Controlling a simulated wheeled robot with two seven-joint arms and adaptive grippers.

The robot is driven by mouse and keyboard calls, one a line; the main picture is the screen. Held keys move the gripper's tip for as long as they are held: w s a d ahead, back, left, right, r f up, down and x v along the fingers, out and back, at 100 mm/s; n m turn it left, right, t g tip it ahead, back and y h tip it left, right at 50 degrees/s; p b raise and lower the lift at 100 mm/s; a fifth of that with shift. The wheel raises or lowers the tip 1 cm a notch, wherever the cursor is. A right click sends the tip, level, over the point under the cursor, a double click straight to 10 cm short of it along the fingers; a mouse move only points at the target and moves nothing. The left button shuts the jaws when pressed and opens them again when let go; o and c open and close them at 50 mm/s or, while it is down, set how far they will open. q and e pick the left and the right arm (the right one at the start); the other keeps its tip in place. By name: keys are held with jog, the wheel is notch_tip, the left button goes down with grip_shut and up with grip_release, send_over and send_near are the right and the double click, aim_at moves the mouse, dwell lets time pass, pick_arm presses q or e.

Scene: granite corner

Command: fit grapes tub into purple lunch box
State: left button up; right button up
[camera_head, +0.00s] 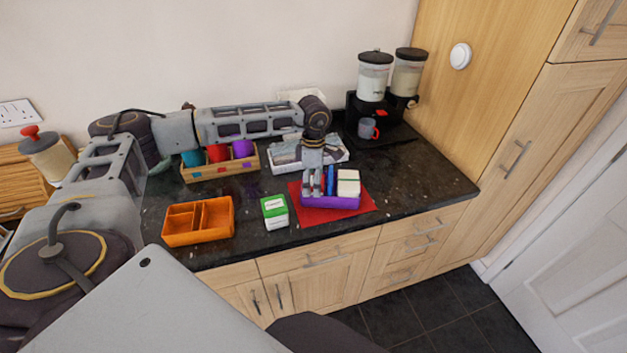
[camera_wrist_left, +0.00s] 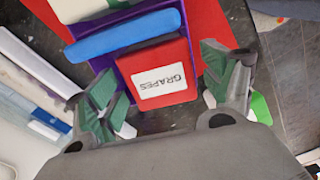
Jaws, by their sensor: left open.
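The purple lunch box (camera_head: 335,202) sits on a red mat on the dark counter; its wall also shows in the left wrist view (camera_wrist_left: 124,97). The red grapes tub (camera_wrist_left: 163,72), with a white GRAPES label, is in the end of the box beside a blue item (camera_wrist_left: 125,35). I cannot tell if it sits fully down. My left gripper (camera_head: 315,190) is over that end and hides the tub in the head view. In the wrist view its fingers (camera_wrist_left: 162,88) are open, one on each side of the tub, with gaps. My right gripper is out of view.
A white tub (camera_head: 348,184) fills the box's other end. A green-lidded tub (camera_head: 274,212) and an orange divided box (camera_head: 198,221) stand to the left. A wooden rack of cups (camera_head: 222,170) and a dispenser with a mug (camera_head: 368,128) are behind. Counter to the right is clear.

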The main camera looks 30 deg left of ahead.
pick_arm(q)
jog(key=shift+r, duration=0.15)
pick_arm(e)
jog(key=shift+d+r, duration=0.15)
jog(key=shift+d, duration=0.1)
pick_arm(q)
notch_tip(320, 180, up, 12)
jog(key=b, duration=0.1)
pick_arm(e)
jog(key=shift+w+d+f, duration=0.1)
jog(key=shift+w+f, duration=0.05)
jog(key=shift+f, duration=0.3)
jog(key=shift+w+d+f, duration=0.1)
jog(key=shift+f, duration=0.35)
pick_arm(q)
jog(key=shift+s, duration=0.1)
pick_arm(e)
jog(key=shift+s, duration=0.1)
